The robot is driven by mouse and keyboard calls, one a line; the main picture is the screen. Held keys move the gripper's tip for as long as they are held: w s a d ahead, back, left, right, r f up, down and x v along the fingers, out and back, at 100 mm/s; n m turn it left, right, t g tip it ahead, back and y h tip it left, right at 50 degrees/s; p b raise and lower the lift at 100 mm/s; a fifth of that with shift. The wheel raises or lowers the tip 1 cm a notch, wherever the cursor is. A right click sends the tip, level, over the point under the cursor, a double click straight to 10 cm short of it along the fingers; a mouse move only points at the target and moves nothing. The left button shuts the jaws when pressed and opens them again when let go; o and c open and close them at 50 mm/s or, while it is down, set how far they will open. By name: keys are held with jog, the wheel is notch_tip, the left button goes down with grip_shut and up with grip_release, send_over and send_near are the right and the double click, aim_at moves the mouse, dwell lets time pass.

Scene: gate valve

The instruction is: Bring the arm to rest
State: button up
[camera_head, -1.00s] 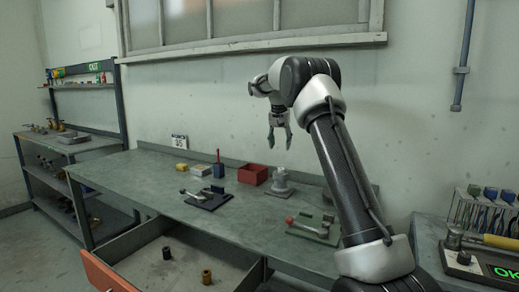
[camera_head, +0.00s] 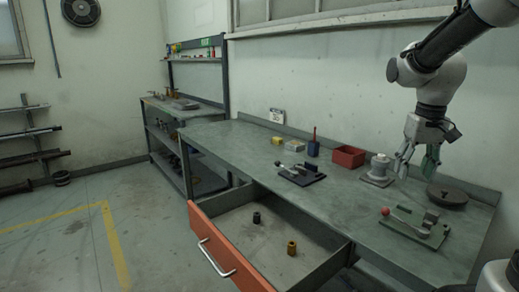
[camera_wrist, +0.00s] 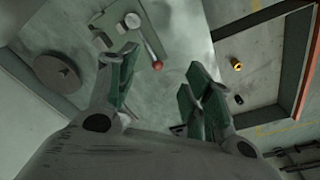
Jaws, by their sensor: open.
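My gripper (camera_head: 418,160) hangs from my arm above the right part of the green-topped workbench (camera_head: 235,140). Its fingers point down, spread apart, with nothing between them. In the head view it appears near a grey cylindrical fitting (camera_head: 379,168) on the bench. In the wrist view the two finger pads (camera_wrist: 160,90) stand apart over the bench top. No gate valve can be made out with certainty.
An orange-fronted drawer (camera_head: 225,248) stands open with a black piece (camera_head: 256,217) and a brass piece (camera_head: 291,248) inside. A red-knobbed lever plate (camera_head: 415,228), a dark round disc (camera_head: 447,196), a red box (camera_head: 348,156) and a dark clamp plate (camera_head: 300,174) lie on the bench. Open floor lies left.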

jog(key=s+a+t, duration=0.1)
jog(key=s, duration=0.7)
jog(key=s+a+r+n+t, duration=0.1)
jog(key=s+a+t, duration=0.1)
jog(key=s, duration=0.7)
jog(key=shift+s+r, duration=0.3)
